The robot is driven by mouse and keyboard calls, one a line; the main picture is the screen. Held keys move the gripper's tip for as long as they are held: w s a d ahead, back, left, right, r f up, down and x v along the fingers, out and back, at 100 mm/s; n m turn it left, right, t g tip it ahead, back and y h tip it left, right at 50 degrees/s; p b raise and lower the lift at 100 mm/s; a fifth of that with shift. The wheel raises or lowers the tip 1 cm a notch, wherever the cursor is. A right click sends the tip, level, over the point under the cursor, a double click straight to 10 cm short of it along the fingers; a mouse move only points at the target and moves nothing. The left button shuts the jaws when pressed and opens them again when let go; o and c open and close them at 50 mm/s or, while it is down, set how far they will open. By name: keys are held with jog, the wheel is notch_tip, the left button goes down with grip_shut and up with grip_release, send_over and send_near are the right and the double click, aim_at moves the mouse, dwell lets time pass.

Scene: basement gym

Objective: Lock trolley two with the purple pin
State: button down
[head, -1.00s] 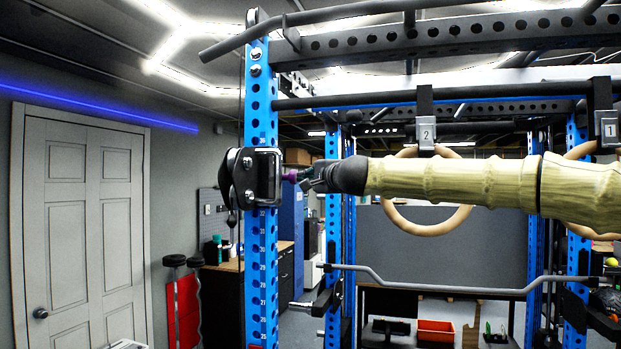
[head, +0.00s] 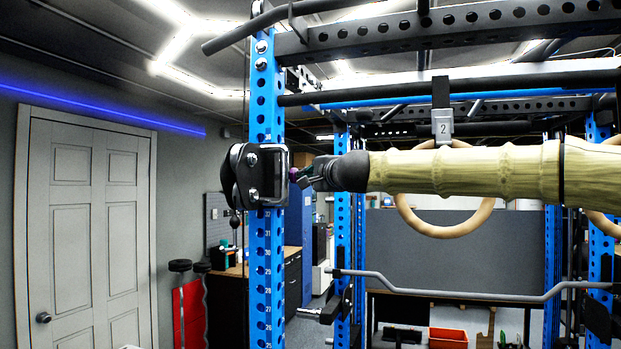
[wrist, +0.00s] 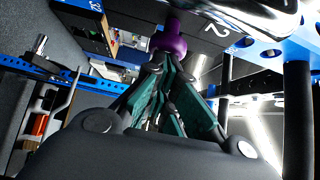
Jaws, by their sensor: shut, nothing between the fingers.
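The purple pin (head: 294,175) sticks out a little from the trolley's right side. Its purple knob also shows in the wrist view (wrist: 170,38). My gripper (head: 306,176) is shut and points left at the knob. In the wrist view its teal-padded fingers (wrist: 165,68) come together right at the knob, with nothing held between them. Whether the tips touch the knob is unclear. The pin's inner end is hidden.
A grey tag marked 2 (head: 443,128) hangs from the rack's bar, above a wooden ring (head: 440,232). A bent bar (head: 450,287) crosses the rack lower down. A white door (head: 85,235) stands at left. Open air surrounds my arm below the top beams.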

jog(key=w+d+b+v, duration=0.1)
jog(key=d+b+v, duration=0.1)
jog(key=v, duration=1.1)
jog(key=shift+w+d+b, duration=0.2)
jog(key=shift+b, duration=0.6)
jog(key=shift+d, duration=0.1)
